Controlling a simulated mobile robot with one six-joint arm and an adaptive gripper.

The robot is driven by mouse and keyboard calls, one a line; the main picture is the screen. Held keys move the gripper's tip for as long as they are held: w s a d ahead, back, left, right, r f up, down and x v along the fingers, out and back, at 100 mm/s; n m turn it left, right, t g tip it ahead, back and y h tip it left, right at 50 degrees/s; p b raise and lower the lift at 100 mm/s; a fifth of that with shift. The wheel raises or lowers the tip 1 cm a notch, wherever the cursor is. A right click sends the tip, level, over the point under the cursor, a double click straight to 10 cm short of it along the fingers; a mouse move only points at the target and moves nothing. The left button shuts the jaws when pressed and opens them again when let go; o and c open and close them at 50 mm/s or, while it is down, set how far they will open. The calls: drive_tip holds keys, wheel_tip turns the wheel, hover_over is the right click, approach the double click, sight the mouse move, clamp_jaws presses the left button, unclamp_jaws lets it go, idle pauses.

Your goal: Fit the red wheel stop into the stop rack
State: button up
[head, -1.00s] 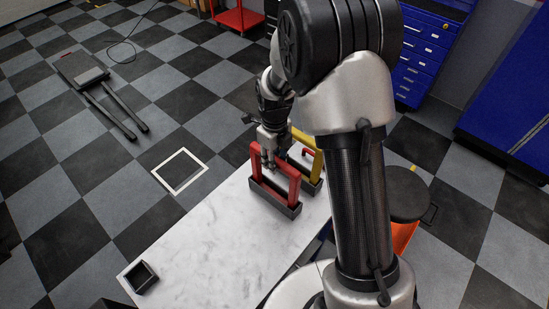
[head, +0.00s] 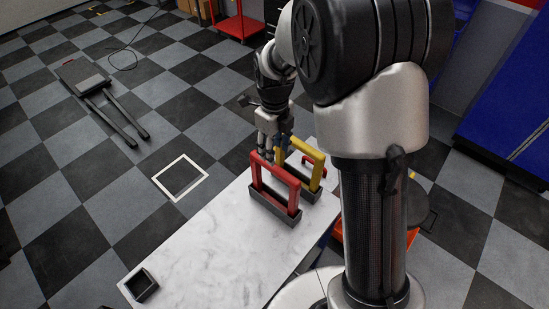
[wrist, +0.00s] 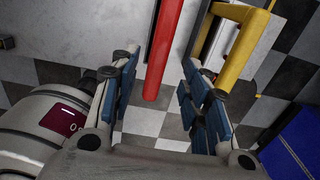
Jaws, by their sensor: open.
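The red wheel stop (head: 278,173) is a red arch-shaped frame. It stands upright near the far end of the white table, its lower ends at a dark grey open tray (head: 272,206); I cannot tell how deep they sit. I cannot tell which tray is the stop rack. My gripper (head: 271,155) points down at the top of the red frame, near its left end. In the wrist view, my open gripper (wrist: 160,68) has its blue-padded fingers on either side of the red bar (wrist: 166,45), with gaps on both sides.
A yellow frame (head: 308,150) stands in a dark tray close behind the red one, with a small red handle beside it. A small dark open box (head: 141,284) sits at the table's near left corner. The white marble table (head: 205,255) between is clear.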

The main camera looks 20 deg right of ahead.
drive_tip(key=s+r+n+t, duration=0.2)
drive_tip(key=s+r+n, duration=0.8)
drive_tip(key=r+n, duration=0.3)
drive_tip(key=s+r+n+t, duration=0.2)
drive_tip(key=s+r+n, duration=0.1)
drive_tip(key=s+n, duration=1.2)
drive_tip(key=shift+r+n+t, duration=0.3)
drive_tip(key=shift+r+n, duration=0.05)
drive_tip(key=shift+n, duration=0.25)
